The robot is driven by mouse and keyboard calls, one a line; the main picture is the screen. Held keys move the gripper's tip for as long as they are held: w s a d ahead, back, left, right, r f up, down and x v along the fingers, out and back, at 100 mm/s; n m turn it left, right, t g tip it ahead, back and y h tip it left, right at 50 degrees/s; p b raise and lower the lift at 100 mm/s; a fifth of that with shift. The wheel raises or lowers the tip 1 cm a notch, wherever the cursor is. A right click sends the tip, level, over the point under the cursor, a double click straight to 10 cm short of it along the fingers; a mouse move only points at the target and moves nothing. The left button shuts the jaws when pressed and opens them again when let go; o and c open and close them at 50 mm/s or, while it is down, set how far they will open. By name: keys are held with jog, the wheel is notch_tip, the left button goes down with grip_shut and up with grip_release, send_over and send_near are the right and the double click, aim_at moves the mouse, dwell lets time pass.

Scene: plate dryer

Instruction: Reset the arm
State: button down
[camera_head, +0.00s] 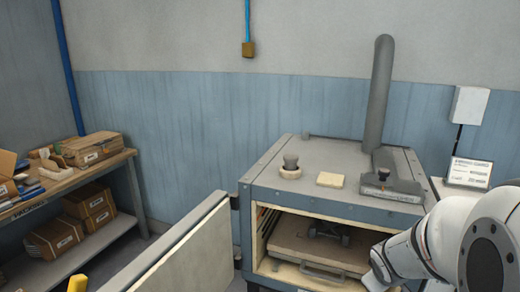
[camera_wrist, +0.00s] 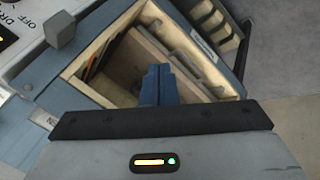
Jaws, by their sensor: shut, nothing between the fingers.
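My gripper (camera_wrist: 159,72) shows in the wrist view with its two blue fingers together and nothing between them. The fingers overlap the open chamber of the plate dryer (camera_wrist: 105,45) in that view; I cannot tell how far in they reach. In the head view my white arm covers the dryer's lower right side, and my fingers cannot be made out. The dryer (camera_head: 262,195) is a blue-grey box with its door (camera_head: 190,255) swung open to the left. Inside lies a tray (camera_head: 300,245) with a dark object (camera_head: 330,232) on it.
A shelf (camera_head: 70,180) with several boxes stands at left. A small sign (camera_head: 469,172) stands at right.

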jog(key=s+a+r+m+g+y, duration=0.1)
jog(key=s+a+r+m, duration=0.1)
jog(key=s+a+r, duration=0.2)
jog(key=s+a+r+m+g+y, duration=0.1)
jog(key=s+a+r+m+y, duration=0.1)
jog(key=s+a, duration=0.8)
jog(key=shift+s+a+r+m, duration=0.35)
jog(key=shift+a+r+m, duration=0.15)
jog(key=shift+r, duration=0.45)
